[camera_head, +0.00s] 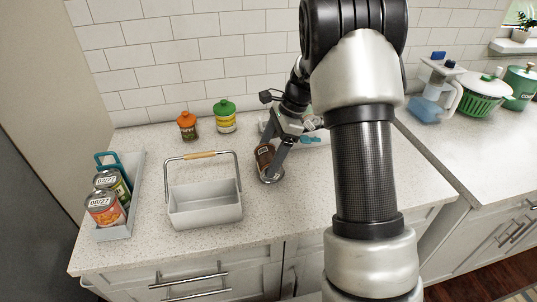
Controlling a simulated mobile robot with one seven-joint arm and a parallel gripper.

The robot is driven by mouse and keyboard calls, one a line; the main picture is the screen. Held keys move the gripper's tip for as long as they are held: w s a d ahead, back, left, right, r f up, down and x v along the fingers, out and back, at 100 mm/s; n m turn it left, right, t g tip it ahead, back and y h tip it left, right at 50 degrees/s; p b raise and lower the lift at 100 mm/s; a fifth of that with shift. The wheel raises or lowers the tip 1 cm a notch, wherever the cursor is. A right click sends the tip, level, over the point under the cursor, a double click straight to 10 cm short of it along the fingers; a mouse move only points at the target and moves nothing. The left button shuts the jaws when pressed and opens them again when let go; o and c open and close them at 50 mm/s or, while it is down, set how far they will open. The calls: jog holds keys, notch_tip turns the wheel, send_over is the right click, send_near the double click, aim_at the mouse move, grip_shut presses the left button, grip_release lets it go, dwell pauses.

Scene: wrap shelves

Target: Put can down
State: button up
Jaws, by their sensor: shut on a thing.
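My gripper (273,165) is over the counter (170,255), right of the white basket. It is shut on a dark brown can (264,158). The can is tilted, and its silver end (271,177) faces down and toward the camera. It is low over the counter; I cannot tell whether it touches the surface. The fingers hide part of the can.
A white basket (205,210) with a raised handle stands left of the can. A grey tray (118,232) at the left holds cans. Two jars, orange-lidded (187,126) and green-lidded (225,117), stand at the back. Bare counter lies in front of the can.

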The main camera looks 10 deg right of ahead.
jog(key=shift+f, duration=0.15)
jog(key=o, duration=1.4)
